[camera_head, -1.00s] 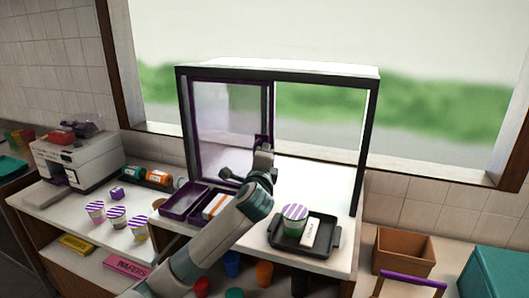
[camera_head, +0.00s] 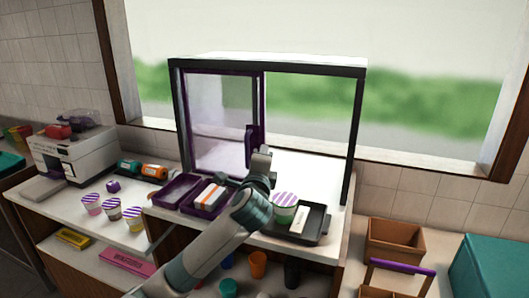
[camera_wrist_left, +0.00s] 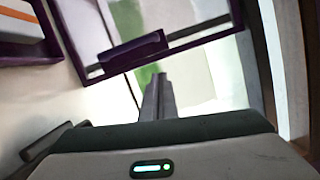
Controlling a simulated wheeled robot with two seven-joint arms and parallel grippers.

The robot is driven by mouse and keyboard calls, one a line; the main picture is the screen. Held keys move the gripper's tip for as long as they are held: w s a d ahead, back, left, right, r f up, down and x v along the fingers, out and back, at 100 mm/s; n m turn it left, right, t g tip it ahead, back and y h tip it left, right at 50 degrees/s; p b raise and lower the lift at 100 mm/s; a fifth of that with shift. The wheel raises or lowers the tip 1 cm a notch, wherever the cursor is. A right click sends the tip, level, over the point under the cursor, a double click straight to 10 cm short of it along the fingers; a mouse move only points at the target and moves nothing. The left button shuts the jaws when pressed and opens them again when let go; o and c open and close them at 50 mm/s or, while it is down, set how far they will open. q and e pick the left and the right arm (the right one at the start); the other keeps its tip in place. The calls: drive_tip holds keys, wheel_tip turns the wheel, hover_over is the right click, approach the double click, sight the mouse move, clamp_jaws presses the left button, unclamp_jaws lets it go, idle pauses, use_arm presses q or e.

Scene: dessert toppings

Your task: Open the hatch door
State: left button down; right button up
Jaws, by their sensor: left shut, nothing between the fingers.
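The hatch door (camera_head: 218,95) is a clear panel in a purple frame, covering the left half of the black-framed hatch's front. The right half is open. Its purple handle (camera_head: 251,146) is at the door's right edge; the wrist view shows the handle (camera_wrist_left: 133,53) and panel (camera_wrist_left: 192,14) too. My left gripper (camera_head: 261,154) is just right of and slightly below the handle in the head view. In the wrist view its fingers (camera_wrist_left: 157,96) are shut and empty, with the handle beyond them; I cannot tell whether they touch it. My right gripper is not in view.
Purple trays (camera_head: 176,190) sit left of my forearm. A black tray (camera_head: 316,228) with a striped cup (camera_head: 285,206) and a white bar stands to its right. Striped cups (camera_head: 111,211) and a machine (camera_head: 72,154) are at the left. A brown box (camera_head: 394,240) is at the lower right.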

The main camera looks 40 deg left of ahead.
use_arm(q)
drive_tip(key=shift+b+v, duration=0.4)
drive_tip(key=shift+v, duration=1.55)
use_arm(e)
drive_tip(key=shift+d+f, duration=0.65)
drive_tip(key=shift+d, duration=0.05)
